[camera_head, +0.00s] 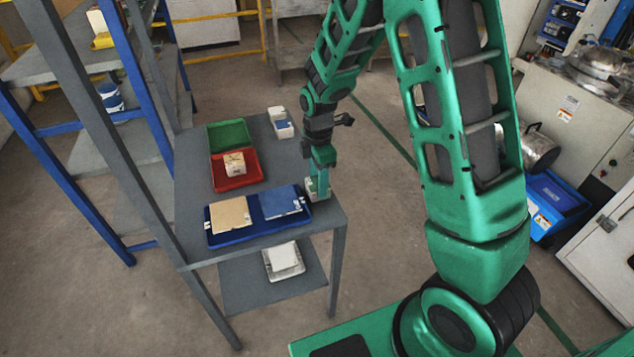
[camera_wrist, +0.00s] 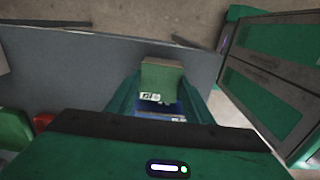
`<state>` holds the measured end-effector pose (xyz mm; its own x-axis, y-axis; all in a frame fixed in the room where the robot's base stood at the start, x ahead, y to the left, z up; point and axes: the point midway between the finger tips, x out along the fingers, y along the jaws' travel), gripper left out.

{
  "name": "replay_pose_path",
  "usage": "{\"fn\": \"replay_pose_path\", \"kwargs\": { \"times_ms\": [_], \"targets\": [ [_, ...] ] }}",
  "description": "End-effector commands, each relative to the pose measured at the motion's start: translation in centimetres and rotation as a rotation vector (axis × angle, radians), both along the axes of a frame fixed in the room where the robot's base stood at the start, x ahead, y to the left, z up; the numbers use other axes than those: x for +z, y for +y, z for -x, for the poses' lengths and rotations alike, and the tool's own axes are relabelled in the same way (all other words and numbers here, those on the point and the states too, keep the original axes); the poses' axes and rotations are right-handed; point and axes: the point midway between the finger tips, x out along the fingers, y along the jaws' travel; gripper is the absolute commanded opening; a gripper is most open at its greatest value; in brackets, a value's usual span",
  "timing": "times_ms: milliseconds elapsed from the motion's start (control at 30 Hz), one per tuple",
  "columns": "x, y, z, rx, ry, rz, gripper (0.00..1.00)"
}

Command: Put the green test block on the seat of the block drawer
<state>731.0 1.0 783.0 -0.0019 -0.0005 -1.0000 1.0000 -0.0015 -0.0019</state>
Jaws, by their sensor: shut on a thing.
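My gripper (camera_head: 318,192) points down at the right edge of the grey table, beside the blue tray. It is shut on the green test block (camera_wrist: 163,78), a dull green block with a small printed label, which shows between the fingers in the wrist view. In the head view the block is mostly hidden by the fingers. I cannot tell whether its underside touches the table. I cannot make out for sure which thing is the block drawer or its seat; a small white holder with a blue part (camera_head: 281,124) stands at the table's far right.
The blue tray (camera_head: 262,229) bears a tan tile (camera_head: 230,215) and a blue tile (camera_head: 280,202). A red bin (camera_head: 226,184) holds a pale block (camera_head: 234,163); a green bin (camera_head: 230,135) adjoins it. A blue-posted rack stands left. The lower shelf holds a white item (camera_head: 283,256).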

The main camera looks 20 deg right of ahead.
Motion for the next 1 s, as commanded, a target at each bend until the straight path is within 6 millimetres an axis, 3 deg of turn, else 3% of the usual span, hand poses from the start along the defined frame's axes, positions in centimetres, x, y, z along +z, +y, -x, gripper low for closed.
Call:
{"fn": "replay_pose_path", "kwargs": {
  "times_ms": [400,433,500,833,1000],
  "targets": [
    [-1.0,0.0,0.0,0.000,-0.001,0.000,0.27],
    [-1.0,0.0,0.0,0.000,-0.001,0.000,0.52],
    [-1.0,0.0,0.0,0.000,-0.001,0.000,0.65],
    [-0.8,0.1,0.0,0.000,-0.002,0.000,0.65],
    [1.0,0.1,-0.1,0.001,-0.005,-0.001,0.65]
  ]
}}
